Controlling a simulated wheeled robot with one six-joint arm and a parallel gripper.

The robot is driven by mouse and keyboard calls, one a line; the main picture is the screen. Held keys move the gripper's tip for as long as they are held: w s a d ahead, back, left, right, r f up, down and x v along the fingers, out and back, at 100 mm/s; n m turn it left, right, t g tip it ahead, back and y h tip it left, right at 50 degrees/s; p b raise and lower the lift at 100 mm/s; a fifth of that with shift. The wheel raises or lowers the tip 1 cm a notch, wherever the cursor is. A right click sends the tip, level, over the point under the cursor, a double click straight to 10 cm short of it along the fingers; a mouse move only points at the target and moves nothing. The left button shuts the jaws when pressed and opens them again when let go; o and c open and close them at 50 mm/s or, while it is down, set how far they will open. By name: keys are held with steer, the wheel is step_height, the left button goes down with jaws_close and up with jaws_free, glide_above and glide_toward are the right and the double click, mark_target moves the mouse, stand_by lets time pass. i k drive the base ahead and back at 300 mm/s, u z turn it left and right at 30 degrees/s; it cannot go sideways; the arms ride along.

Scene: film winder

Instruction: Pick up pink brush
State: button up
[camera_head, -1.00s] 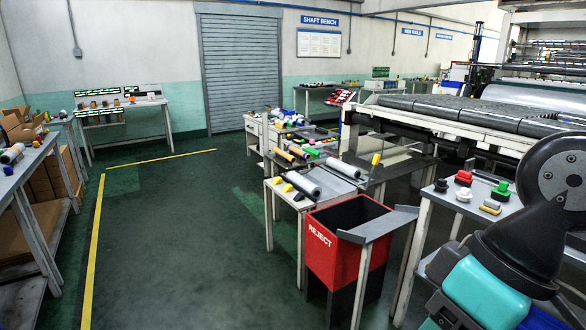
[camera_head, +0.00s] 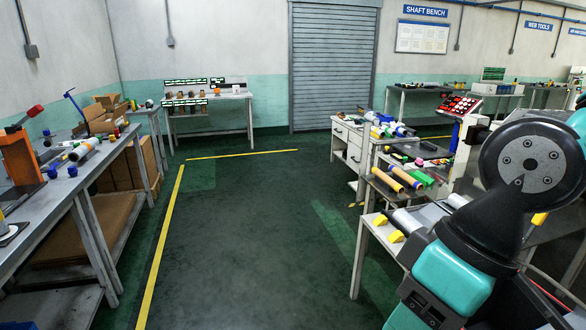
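I cannot make out a pink brush for certain. A tiny pinkish spot (camera_head: 419,162) shows among the items on the right-hand bench, too small to identify. My arm fills the lower right of the head view, with turquoise and black links and a round dark joint cover. My gripper is not in view, so its state and anything it holds cannot be seen. My arm hides part of the benches at the right.
Open green floor (camera_head: 250,240) lies ahead, with yellow lines (camera_head: 165,240). A workbench (camera_head: 70,185) with an orange press (camera_head: 20,160) stands left. A small bench (camera_head: 208,97) stands at the back, near a grey shutter (camera_head: 333,65). Cardboard tubes (camera_head: 388,180) lie on the right bench.

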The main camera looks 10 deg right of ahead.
mark_target(419, 162)
steer(key=u, duration=0.25)
steer(key=i, duration=4.1)
steer(key=z, duration=0.1)
steer(key=i, duration=1.8)
steer(key=z, duration=1.05)
steer(key=i, duration=1.05)
steer(key=z, duration=1.65)
steer(key=i, duration=1.15)
steer(key=z, duration=0.5)
